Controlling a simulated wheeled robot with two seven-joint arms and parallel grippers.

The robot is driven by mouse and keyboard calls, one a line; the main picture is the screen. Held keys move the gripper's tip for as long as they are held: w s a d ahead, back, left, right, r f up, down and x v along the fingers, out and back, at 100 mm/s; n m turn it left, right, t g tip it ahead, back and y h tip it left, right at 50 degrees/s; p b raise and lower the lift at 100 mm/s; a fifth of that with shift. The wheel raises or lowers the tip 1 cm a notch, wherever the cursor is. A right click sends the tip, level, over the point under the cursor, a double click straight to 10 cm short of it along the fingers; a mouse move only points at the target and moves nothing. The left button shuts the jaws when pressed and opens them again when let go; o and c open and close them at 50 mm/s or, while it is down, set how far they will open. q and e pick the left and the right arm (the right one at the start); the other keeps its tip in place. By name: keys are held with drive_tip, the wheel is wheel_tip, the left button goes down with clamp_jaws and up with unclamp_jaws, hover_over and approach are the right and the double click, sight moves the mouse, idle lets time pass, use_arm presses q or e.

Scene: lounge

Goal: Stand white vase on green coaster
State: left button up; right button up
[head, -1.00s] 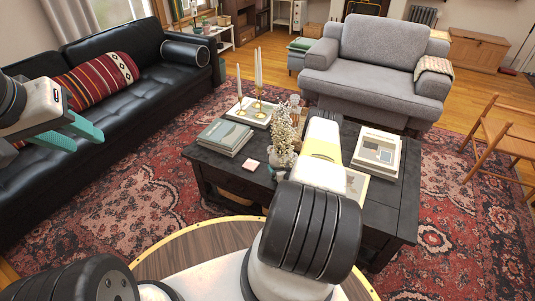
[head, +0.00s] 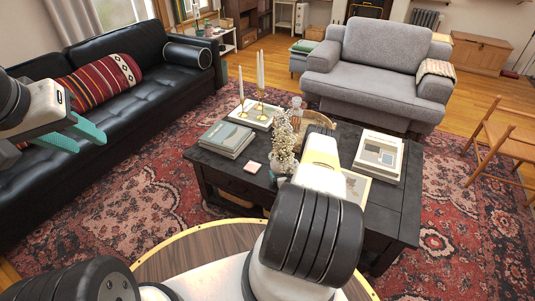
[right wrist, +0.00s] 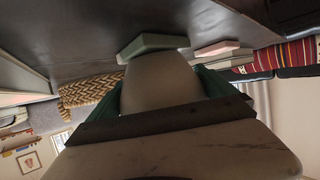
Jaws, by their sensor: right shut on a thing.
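The white vase (right wrist: 160,85) fills the middle of the right wrist view, between the green fingers of my right gripper (right wrist: 168,92), which is shut on it. That view is upside down, with the tabletop at the top. The vase's base overlaps the green coaster (right wrist: 152,42) in the picture; I cannot tell whether they touch. In the head view my right forearm hides the right gripper and most of this spot; whitish sprigs (head: 284,138) show just left of it. My left gripper (head: 76,134) is open and empty over the black sofa.
The dark coffee table (head: 228,178) also bears a pink coaster (head: 252,167), stacked books (head: 227,139), brass candlesticks (head: 261,94), a woven piece (head: 317,121) and more books (head: 379,153) at right. A round wooden table (head: 200,243) lies close in front.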

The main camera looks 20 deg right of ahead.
sight(283, 167)
drive_tip(key=shift+w+d+r, duration=0.1)
drive_tip(key=shift+w, duration=0.05)
drive_tip(key=o, duration=1.7)
drive_tip(key=shift+f, duration=0.2)
drive_tip(key=shift+s+r, duration=0.15)
drive_tip(key=shift+s, duration=0.05)
drive_tip(key=v, duration=1.2)
